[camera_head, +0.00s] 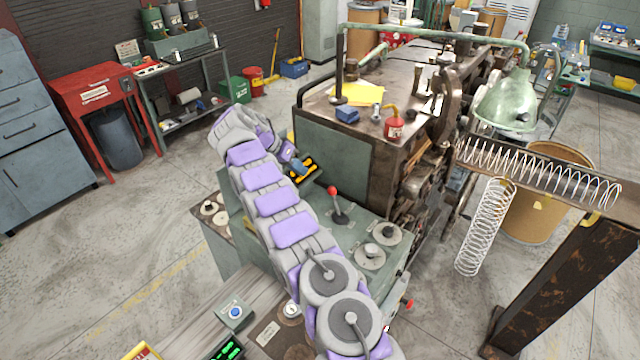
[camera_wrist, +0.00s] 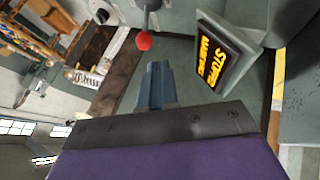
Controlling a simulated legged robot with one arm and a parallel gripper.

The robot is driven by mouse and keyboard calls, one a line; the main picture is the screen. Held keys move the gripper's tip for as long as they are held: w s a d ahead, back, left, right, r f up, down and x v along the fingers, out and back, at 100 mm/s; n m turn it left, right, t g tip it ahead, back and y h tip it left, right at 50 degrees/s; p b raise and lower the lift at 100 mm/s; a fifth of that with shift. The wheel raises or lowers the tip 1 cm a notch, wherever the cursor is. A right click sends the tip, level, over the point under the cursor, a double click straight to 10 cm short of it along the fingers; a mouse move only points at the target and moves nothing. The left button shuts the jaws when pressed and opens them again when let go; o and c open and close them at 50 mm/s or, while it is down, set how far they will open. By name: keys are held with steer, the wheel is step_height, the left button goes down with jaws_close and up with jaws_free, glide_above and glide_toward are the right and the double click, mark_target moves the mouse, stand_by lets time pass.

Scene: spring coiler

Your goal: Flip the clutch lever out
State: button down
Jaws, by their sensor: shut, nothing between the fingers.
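A lever with a red ball knob (camera_head: 333,191) stands on the grey-green control panel (camera_head: 350,222) beside the machine. I take it to be the clutch lever; its dark shaft rises from a dark base. The red knob also shows in the wrist view (camera_wrist: 144,40), just above and left of my fingertips. My gripper (camera_wrist: 154,68) is shut and empty, its blue-grey fingers together. The knob appears apart from the fingers, though the depth between them is hard to judge.
A small display with amber text (camera_wrist: 222,62) stands right of my fingers. Round dials (camera_head: 370,256) sit on the panel near the lever. The large machine (camera_head: 335,150) rises behind it, with a red can (camera_head: 394,128) on top. A coiled spring (camera_head: 485,228) hangs at the right.

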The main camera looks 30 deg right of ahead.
steer(key=b+x, duration=0.1)
steer(key=x, duration=0.8)
steer(key=shift+s+f, duration=0.25)
steer(key=shift+f, duration=0.1)
stand_by(0.7)
steer(key=shift+s, duration=0.1)
